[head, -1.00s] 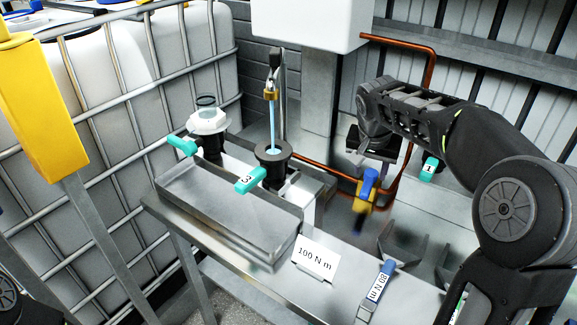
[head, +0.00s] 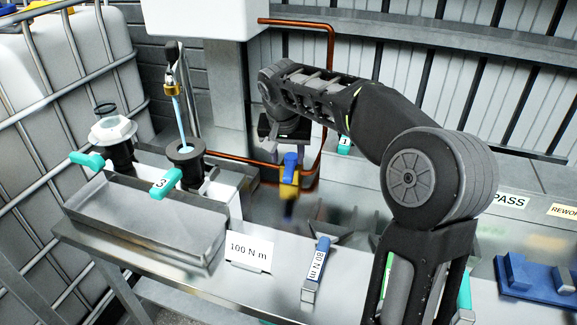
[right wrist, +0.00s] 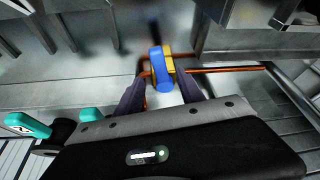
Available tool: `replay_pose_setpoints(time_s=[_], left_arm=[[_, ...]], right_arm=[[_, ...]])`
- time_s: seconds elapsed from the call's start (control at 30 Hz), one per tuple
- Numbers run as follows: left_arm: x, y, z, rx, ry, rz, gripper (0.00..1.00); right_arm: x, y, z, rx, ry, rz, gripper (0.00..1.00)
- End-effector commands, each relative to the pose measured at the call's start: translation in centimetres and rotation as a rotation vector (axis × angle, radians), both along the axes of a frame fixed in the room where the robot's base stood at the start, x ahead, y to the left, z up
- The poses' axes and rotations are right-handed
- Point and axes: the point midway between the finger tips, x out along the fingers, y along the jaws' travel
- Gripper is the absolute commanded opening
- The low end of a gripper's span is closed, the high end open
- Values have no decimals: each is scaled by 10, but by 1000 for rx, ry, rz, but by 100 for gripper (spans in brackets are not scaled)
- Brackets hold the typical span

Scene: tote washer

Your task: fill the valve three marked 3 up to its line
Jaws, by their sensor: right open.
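The valve marked 3 is a black cup-shaped body (head: 185,152) with a teal handle (head: 166,182), standing at the steel tray. A pale blue stream (head: 181,122) runs from a brass spout (head: 172,89) down into its open top. The liquid level and the line inside cannot be made out. A blue-handled brass valve (head: 289,175) sits by the copper pipe. My right gripper (head: 284,153) is open just above it. In the right wrist view, the blue handle (right wrist: 158,72) lies between and slightly beyond the open fingers (right wrist: 160,95). My left gripper is out of view.
A white-collared valve (head: 112,130) stands left of valve 3. The teal-handled valve marked 1 (head: 344,145) is behind my right arm. A blue fixture (head: 540,277) is at the right.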

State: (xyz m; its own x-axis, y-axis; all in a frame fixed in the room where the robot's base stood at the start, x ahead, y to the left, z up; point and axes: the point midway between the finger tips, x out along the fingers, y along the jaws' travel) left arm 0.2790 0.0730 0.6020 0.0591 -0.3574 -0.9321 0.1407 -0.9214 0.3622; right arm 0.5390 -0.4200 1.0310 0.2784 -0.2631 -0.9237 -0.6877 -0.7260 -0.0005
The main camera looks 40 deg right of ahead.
Motion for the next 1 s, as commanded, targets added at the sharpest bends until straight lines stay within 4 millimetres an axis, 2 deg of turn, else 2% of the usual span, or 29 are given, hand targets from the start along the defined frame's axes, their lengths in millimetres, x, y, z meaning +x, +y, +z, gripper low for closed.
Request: replay_pose_setpoints(time_s=[0.2, 0.33, 0.7, 1.0], left_arm=[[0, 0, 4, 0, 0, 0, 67], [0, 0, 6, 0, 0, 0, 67], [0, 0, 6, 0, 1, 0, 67], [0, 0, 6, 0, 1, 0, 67]], right_arm=[[9, -10, -33, 1, 5, -2, 45], [14, -14, -48, 0, 4, -1, 45], [16, -16, -55, 0, 0, -1, 45], [16, -16, -55, 0, 0, 0, 22]])
